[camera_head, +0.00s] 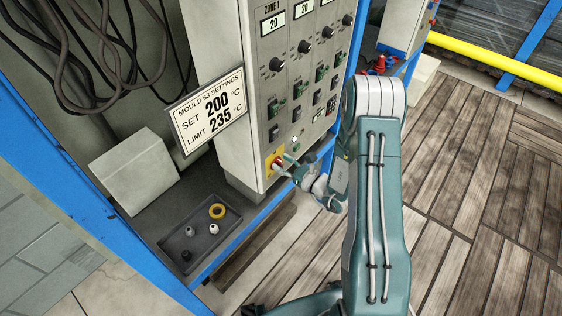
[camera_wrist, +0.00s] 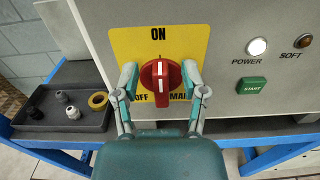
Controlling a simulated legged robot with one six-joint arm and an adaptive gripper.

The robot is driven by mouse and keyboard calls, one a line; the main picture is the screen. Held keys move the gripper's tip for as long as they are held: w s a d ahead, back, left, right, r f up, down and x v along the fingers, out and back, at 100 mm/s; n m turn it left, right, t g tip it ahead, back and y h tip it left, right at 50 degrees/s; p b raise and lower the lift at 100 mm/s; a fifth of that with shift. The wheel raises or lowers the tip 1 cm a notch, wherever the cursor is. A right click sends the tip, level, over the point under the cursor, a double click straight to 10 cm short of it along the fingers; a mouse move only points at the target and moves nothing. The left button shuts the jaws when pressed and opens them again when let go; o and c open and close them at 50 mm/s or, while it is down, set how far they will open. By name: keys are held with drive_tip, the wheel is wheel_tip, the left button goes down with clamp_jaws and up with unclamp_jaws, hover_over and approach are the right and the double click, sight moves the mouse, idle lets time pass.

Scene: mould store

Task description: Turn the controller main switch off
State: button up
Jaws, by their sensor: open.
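The main switch is a red rotary knob (camera_wrist: 160,77) on a yellow plate (camera_wrist: 118,45), low on the grey controller's front. The plate reads ON at the top and OFF at lower left; the lower-right label is partly hidden. The knob's white line stands upright, toward ON. My gripper (camera_wrist: 161,80) is open, one finger on each side of the knob. I cannot tell whether either finger touches it. In the head view the yellow plate (camera_head: 269,166) shows beside my gripper (camera_head: 286,166), which partly hides the knob.
A white POWER lamp (camera_wrist: 257,46), a brown SOFT lamp (camera_wrist: 303,41) and a green START button (camera_wrist: 251,86) sit right of the plate. A dark tray (camera_head: 173,243) with small parts lies on the bench at left. A settings sign (camera_head: 207,109) is on the controller.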

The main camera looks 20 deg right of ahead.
drive_tip(key=shift+w+a, duration=0.25)
drive_tip(key=shift+w, duration=0.05)
drive_tip(key=shift+d, duration=0.1)
clamp_jaws()
